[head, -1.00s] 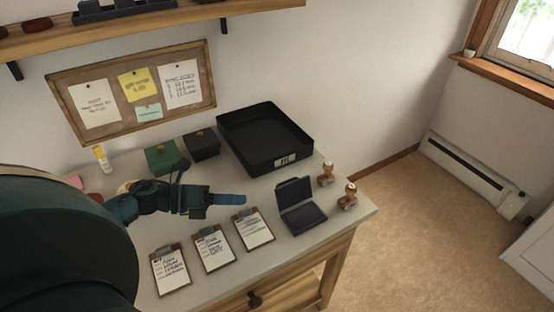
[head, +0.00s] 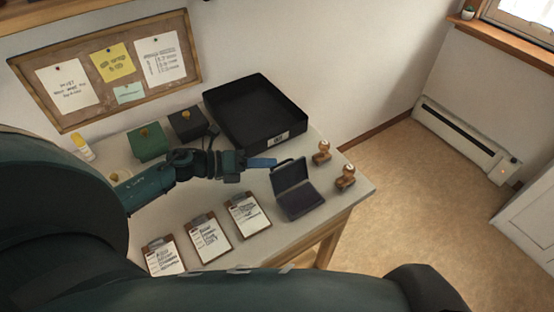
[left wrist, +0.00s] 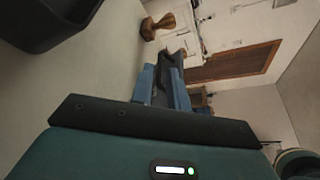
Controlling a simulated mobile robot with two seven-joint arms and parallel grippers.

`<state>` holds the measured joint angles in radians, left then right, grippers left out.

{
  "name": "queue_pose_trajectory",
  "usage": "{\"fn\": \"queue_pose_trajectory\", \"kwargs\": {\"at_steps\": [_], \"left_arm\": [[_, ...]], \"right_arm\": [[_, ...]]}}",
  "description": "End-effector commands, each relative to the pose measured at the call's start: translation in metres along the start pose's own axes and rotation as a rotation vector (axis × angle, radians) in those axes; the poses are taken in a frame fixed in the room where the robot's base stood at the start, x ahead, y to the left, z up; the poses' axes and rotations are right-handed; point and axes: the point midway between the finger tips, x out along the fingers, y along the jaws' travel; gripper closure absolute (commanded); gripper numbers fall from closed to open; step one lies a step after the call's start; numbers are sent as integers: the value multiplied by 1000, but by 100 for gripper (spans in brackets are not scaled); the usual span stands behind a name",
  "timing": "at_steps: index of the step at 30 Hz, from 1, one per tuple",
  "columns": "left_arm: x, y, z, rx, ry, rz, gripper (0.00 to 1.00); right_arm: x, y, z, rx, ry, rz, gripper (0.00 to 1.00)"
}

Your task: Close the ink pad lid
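The dark ink pad (head: 299,201) lies on the right part of the table with its lid (head: 289,174) standing open, tilted up at the back. My left gripper (head: 272,162) points right, its blue fingertips close to the lid's upper left edge; I cannot tell whether they touch. In the left wrist view the two blue fingers (left wrist: 162,80) are apart, with a dark shape, probably the ink pad, beyond them. My right gripper is not in view.
A black tray (head: 236,94) stands behind my left gripper. Two wooden stamps (head: 345,177) are right of the ink pad. Several clipboards (head: 247,215) lie in front. A green box (head: 148,142) and a dark box (head: 187,124) are at the back left.

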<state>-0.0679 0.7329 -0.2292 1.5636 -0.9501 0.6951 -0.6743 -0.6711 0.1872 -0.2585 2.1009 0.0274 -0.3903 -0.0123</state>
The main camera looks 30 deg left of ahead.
Motion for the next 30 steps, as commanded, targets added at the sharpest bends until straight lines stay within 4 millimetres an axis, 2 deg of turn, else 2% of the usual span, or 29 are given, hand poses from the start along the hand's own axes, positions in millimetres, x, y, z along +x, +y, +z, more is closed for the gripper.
{"fn": "queue_pose_trajectory", "kwargs": {"at_steps": [3, 9, 18, 24, 30], "left_arm": [[19, -2, 1, 0, -2, -2, 83], [34, 0, 0, 0, 1, 0, 83], [35, 0, 0, 0, 1, 0, 83], [35, 0, 0, 0, 1, 0, 100], [35, 0, 0, 0, 1, 0, 100]], "right_arm": [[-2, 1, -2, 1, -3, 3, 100], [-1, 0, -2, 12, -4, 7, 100], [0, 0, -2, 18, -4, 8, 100], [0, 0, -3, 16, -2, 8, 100], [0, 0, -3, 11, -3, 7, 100]]}}
